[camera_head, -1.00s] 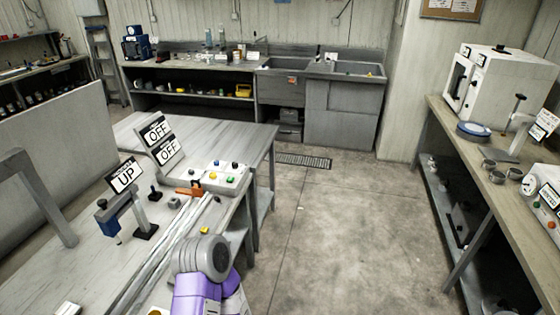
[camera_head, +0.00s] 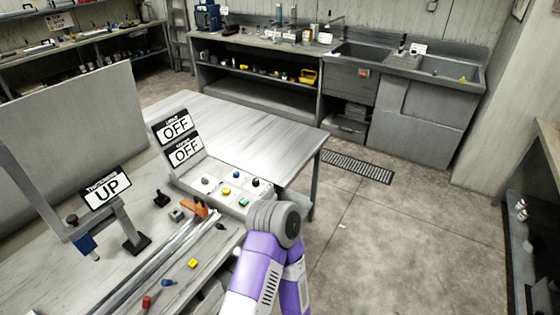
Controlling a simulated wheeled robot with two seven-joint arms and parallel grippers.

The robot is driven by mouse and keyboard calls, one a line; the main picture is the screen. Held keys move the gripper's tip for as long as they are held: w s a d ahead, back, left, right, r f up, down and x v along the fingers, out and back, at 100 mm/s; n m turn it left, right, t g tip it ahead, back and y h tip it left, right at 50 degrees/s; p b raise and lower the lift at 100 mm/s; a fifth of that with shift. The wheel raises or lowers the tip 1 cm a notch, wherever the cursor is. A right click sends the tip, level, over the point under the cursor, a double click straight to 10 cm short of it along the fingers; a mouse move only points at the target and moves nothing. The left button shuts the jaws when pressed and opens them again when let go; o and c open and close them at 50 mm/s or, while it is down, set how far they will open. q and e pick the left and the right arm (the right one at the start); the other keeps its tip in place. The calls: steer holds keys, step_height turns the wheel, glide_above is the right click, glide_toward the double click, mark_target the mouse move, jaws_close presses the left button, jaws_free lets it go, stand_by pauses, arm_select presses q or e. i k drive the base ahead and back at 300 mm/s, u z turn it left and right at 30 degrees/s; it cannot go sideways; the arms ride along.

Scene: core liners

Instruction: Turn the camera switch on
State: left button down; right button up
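A sloped control box (camera_head: 222,185) stands on the grey workbench. A purple and grey arm link of mine rises from the bottom, close to the box's right front. Neither gripper shows in this view.
A sign reading UP (camera_head: 106,190) stands beside a blue-tipped stand (camera_head: 86,243) at left. An orange clamp (camera_head: 200,207) and long metal rails (camera_head: 150,262) lie in front of the box. A sink counter (camera_head: 420,68) is at the back. Open floor (camera_head: 400,230) lies to the right.

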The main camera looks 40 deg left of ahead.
mark_target(256, 182)
steer(key=i, duration=1.2)
steer(key=u, duration=2.15)
